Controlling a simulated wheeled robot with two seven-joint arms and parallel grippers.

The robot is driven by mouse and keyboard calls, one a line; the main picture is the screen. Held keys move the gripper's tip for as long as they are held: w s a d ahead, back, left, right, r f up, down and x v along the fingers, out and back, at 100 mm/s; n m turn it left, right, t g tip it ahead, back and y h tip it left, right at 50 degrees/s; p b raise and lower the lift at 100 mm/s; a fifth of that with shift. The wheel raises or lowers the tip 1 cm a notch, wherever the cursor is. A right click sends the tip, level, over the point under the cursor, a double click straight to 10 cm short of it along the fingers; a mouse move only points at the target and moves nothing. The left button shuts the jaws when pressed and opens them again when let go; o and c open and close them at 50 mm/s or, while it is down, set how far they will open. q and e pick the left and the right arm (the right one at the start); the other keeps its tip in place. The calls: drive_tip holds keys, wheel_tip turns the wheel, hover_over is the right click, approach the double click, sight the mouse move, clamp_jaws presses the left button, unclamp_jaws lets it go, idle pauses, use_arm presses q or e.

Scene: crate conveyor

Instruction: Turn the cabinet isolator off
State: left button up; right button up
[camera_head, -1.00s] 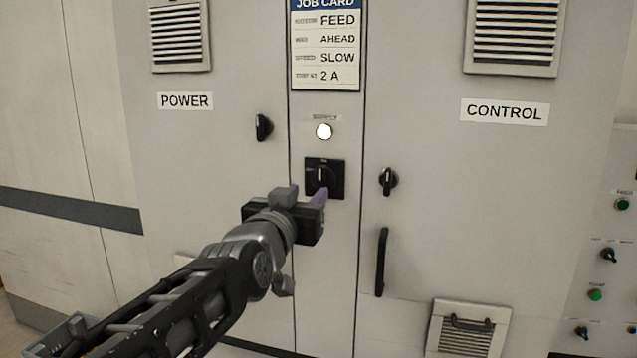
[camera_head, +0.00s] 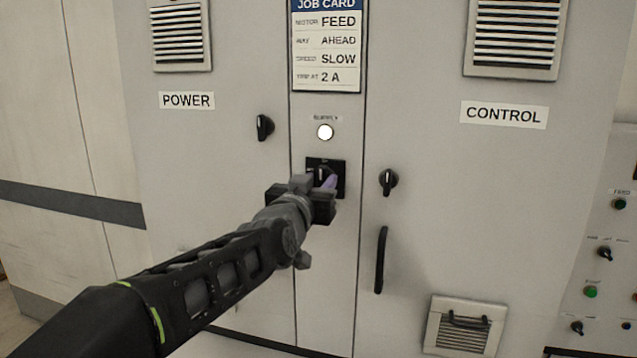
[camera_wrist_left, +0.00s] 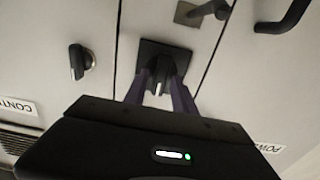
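The isolator (camera_head: 340,168) is a black square plate with a black rotary handle on the cabinet's narrow centre strip, below a lit white lamp. My left gripper (camera_head: 325,182) is right in front of it and hides its lower part in the head view. In the left wrist view, the isolator handle (camera_wrist_left: 158,72), with a white mark, sits between the two purple fingers of my left gripper (camera_wrist_left: 160,92). The fingers are apart, one on each side of the handle. Whether they touch it, I cannot tell. My right gripper is not in view.
The white supply lamp (camera_head: 325,132) glows above the isolator. Black knobs sit on the POWER door (camera_head: 264,127) and the CONTROL door (camera_head: 388,182). A black bar handle (camera_head: 381,260) is at lower right. A job card (camera_head: 326,50) hangs above.

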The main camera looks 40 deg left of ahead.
use_arm(q)
clamp_jaws()
drive_tip(key=shift+n, duration=0.4)
drive_tip(key=shift+n+b, duration=0.7)
drive_tip(key=shift+n, duration=0.1)
drive_tip(key=n+b, duration=0.1)
drive_tip(key=n, duration=0.2)
drive_tip(key=shift+a+f, duration=0.1)
drive_tip(key=n+b, duration=0.1)
drive_tip(key=n, duration=0.5)
drive_tip(key=shift+s+a+n, duration=0.1)
drive_tip(key=shift+a+n, duration=0.05)
drive_tip(key=shift+n, duration=0.25)
drive_tip(key=n, duration=0.2)
drive_tip(key=n+b, duration=0.1)
drive_tip(key=n, duration=0.2)
drive_tip(key=shift+f+n, duration=0.2)
drive_tip(key=shift+n, duration=0.1)
